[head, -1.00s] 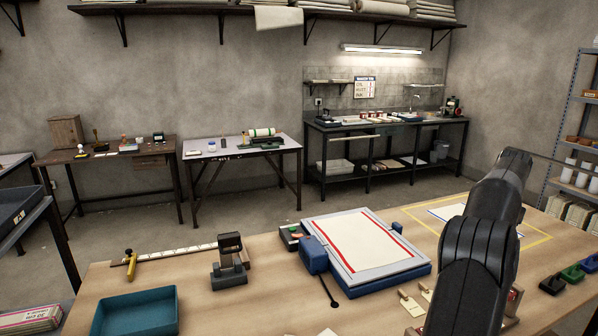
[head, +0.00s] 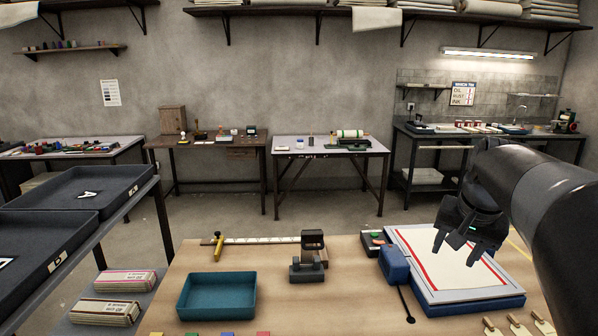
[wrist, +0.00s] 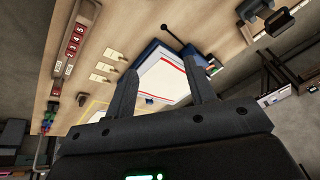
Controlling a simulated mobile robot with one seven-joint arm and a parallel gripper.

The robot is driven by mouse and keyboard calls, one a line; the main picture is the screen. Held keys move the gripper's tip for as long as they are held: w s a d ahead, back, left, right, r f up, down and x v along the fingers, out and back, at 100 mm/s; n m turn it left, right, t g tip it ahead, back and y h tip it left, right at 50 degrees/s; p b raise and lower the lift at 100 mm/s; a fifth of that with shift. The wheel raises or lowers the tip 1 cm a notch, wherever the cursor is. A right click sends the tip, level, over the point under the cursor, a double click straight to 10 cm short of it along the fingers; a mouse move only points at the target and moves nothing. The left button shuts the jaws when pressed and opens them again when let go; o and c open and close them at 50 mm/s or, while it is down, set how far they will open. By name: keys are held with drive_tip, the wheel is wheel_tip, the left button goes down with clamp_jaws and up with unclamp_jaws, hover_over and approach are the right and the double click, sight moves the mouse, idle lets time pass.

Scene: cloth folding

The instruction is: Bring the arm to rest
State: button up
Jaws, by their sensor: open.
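My gripper (head: 456,248) is at the right of the head view, in front of and above the white sheet with a red border (head: 452,262). Its fingers point down and it is empty. In the wrist view my gripper (wrist: 165,85) shows two fingers spread apart with nothing between them. The white sheet also shows there (wrist: 163,78), beyond the fingers. It lies flat on a blue-edged board (head: 470,301) on the wooden table. My arm reaches in from the right edge and hides part of the table.
A teal tray (head: 217,296), a dark stamp-like device (head: 309,262) and a ruler with a yellow clamp (head: 262,240) lie left of the board. Dark trays (head: 85,190) stand on a rack at the left. Wooden tags (head: 517,326) lie at the front right.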

drive_tip(key=s+a+f+n+t, duration=0.1)
drive_tip(key=s+a+f+n, duration=0.2)
drive_tip(key=s+a, duration=0.5)
drive_tip(key=s+a+f+n, duration=0.4)
drive_tip(key=s+a+f, duration=0.2)
drive_tip(key=a, duration=0.4)
drive_tip(key=shift+s+f+t+y, duration=0.3)
drive_tip(key=shift+s+t, duration=0.1)
drive_tip(key=shift+s, duration=0.5)
drive_tip(key=shift+d+r, duration=0.1)
idle(1.0)
